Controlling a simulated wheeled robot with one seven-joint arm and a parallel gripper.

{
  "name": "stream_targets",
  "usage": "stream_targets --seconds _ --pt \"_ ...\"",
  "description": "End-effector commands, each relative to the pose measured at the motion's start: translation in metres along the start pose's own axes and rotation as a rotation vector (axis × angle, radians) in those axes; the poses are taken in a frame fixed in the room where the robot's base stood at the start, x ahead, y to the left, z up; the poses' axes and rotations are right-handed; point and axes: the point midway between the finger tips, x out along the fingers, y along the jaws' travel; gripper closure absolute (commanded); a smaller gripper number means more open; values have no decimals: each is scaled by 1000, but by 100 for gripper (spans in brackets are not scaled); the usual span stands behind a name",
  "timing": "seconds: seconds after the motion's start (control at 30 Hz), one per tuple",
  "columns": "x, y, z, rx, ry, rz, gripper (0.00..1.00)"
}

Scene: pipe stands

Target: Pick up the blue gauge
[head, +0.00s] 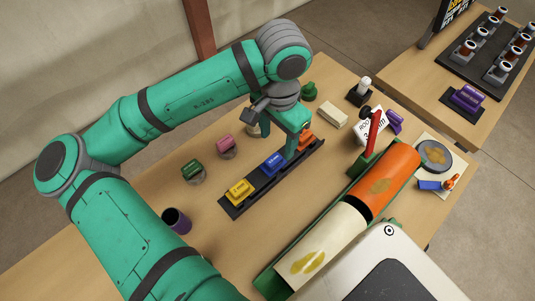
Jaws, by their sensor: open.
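The blue gauge (272,163) sits in a long black rack (233,207), between a yellow gauge (239,191) and an orange one (305,141). Its top and left side show clearly. My gripper's body partly covers the orange gauge. I cannot tell from this view how high the fingertips are above the rack.
A pink gauge (226,143) and a green gauge (192,168) stand left of the rack. A dark cup (177,220) is nearer. A cradle with a cream and orange pipe (388,180) lies right. A plate (435,155) is beyond. Bare wood separates rack and pipe.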

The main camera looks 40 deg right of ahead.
Motion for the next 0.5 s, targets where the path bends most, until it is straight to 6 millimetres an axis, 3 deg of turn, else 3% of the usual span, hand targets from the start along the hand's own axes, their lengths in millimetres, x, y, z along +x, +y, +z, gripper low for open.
stream_targets --seconds 0.2,0.5 --pt "32 0 0 0 0 1 44" --pt "54 0 -1 1 0 1 44"
